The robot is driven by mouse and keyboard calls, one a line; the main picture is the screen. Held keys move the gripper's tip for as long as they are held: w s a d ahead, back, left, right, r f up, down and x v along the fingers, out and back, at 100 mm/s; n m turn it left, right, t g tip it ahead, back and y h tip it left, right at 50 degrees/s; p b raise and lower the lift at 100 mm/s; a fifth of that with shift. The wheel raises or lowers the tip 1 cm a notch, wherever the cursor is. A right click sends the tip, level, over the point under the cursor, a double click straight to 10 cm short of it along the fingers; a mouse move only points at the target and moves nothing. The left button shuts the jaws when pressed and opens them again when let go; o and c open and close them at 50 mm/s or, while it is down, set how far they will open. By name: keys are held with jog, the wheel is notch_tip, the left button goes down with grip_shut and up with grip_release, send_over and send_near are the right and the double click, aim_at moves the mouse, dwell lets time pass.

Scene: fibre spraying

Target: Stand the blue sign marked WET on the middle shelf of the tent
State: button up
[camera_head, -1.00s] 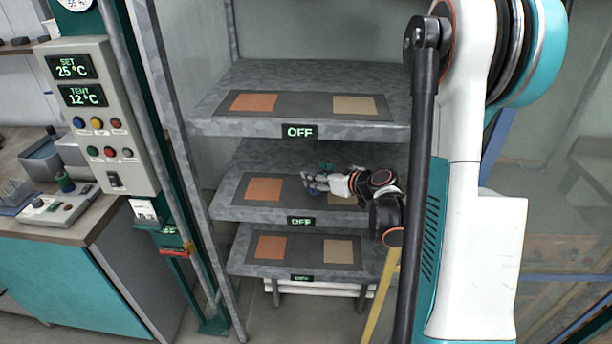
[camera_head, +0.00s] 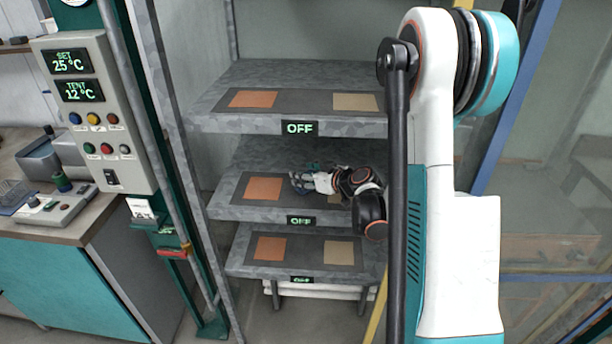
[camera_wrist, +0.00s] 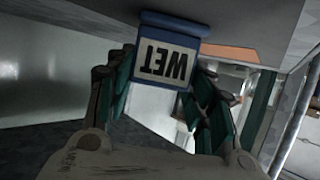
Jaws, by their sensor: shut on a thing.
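The blue sign (camera_wrist: 183,26) shows in the wrist view with a white face marked WET, which reads upside down there. My gripper (camera_wrist: 162,88) has its dark green fingers on both sides of the sign and is shut on it. In the head view my gripper (camera_head: 298,182) is over the middle shelf (camera_head: 228,203), between its orange square and its tan square. The sign is too small and covered to make out in the head view. I cannot tell whether its base touches the shelf.
The top shelf (camera_head: 225,118) lies above my gripper and the bottom shelf (camera_head: 245,262) below. Each front edge bears an OFF display. A metal post (camera_head: 165,120) and a control box (camera_head: 95,115) stand at the left. A worktop (camera_head: 70,228) with devices is beyond them.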

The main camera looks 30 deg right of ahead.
jog(key=shift+f, duration=0.2)
jog(key=o, duration=1.1)
jog(key=shift+c, duration=0.2)
jog(key=shift+r, duration=0.15)
jog(key=shift+s+r, duration=0.15)
jog(key=shift+r, duration=0.05)
jog(key=p+v, duration=0.2)
jog(key=v, duration=0.9)
jog(key=shift+s+p, duration=0.3)
jog(key=shift+r, duration=0.1)
